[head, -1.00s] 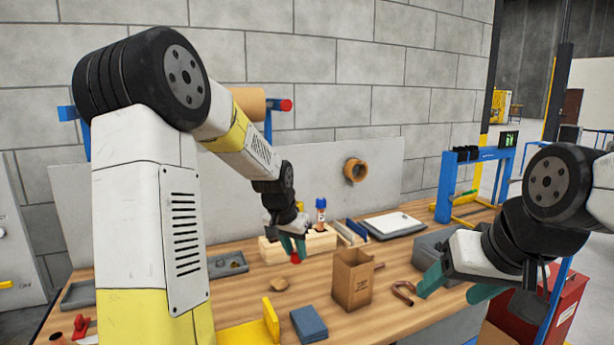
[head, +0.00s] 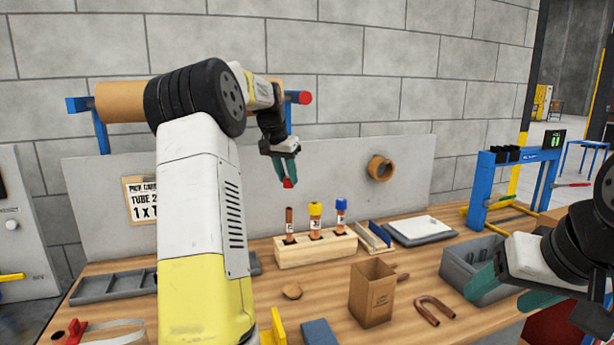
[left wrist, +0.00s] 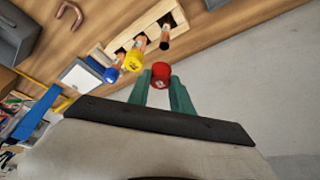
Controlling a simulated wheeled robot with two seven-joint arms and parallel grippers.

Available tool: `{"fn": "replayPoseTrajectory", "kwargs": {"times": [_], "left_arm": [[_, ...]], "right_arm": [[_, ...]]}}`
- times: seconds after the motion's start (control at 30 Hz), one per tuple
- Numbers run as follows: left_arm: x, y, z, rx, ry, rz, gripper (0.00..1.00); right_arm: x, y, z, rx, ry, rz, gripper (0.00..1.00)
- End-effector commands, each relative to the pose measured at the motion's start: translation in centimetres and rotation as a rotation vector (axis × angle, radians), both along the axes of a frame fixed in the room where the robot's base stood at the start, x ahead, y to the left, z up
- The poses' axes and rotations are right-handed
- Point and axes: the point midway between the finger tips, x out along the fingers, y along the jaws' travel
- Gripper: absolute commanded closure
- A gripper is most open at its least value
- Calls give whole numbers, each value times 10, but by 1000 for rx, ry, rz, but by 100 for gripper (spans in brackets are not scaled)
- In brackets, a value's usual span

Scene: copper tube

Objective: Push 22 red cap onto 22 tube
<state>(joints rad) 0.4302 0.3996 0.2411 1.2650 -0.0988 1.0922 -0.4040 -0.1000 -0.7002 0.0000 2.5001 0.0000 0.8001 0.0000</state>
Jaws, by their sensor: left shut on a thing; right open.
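My left gripper (head: 287,180) is shut on the red cap (head: 289,183), held in the air above the wooden rack (head: 318,253). In the left wrist view the red cap (left wrist: 161,75) sits between the green fingertips. The rack holds three upright copper tubes. The left tube (head: 289,228) is bare on top; its label is too small to read. The middle tube has a yellow cap (head: 315,208), the right one a blue cap (head: 341,203). The cap is apart from the bare tube, which also shows in the left wrist view (left wrist: 165,36). My right gripper (head: 510,288) is open and empty at the right.
A cardboard box (head: 371,292) and a bent copper tube (head: 435,310) lie in front of the rack. A grey bin (head: 462,265) is near my right gripper. A grey panel (head: 230,185) stands behind the rack.

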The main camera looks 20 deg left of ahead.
Motion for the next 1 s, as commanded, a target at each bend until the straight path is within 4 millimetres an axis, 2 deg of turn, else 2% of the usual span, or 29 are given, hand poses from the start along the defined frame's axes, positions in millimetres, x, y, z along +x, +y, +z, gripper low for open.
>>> {"fn": "replayPoseTrajectory", "kwargs": {"times": [0.27, 0.7, 1.0], "left_arm": [[-1, 0, -10, 0, 1, 2, 100], [-1, 0, -49, -1, 1, 2, 100], [-1, 0, -58, 0, 0, 3, 100]], "right_arm": [[0, 0, 0, 0, 0, 0, 36], [0, 0, 0, 0, 0, 0, 36], [0, 0, 0, 0, 0, 0, 36]]}}
